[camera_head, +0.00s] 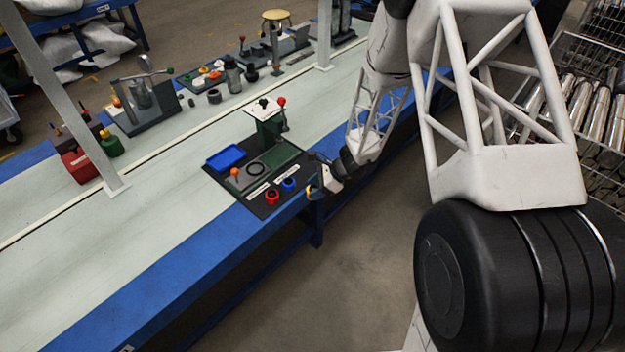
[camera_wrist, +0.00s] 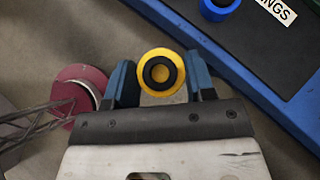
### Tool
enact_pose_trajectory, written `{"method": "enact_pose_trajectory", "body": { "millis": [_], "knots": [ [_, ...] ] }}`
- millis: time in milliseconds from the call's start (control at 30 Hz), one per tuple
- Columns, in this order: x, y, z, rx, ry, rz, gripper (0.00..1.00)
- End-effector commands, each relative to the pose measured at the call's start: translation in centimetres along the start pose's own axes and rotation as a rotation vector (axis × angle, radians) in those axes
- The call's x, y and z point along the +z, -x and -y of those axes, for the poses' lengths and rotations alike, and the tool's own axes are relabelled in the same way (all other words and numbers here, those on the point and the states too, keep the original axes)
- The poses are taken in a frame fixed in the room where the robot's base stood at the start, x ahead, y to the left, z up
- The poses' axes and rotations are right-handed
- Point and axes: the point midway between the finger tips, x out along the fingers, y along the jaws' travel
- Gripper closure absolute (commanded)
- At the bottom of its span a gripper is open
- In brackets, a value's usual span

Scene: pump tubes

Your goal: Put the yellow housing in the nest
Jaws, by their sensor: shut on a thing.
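The yellow housing (camera_wrist: 161,72) is a round yellow ring with a dark ring inside it, held between my blue fingertips in the wrist view. In the head view only a small yellow part (camera_head: 309,190) shows at my gripper (camera_head: 317,187). My gripper is shut on it, out past the blue table edge beside the dark board (camera_head: 235,192). The nest is not clearly identifiable; a dark ring (camera_head: 256,168) lies on the board in front of the green press (camera_head: 270,128). A red housing (camera_head: 271,196) and a blue housing (camera_head: 288,184) stand near the board's front edge.
The press has a red-knobbed lever (camera_head: 281,101). A white label (camera_wrist: 277,10) lies by the blue housing. The table left of the board is clear.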

Motion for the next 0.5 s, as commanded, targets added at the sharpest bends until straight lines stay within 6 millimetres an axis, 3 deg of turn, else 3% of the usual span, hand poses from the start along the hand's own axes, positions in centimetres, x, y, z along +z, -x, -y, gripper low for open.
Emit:
{"method": "enact_pose_trajectory", "body": {
  "millis": [200,500],
  "knots": [
    [-0.1,0.3,-1.4,0.000,0.000,0.000,0.76],
    [-0.1,0.4,-1.8,0.000,0.000,0.000,0.76]
  ]
}}
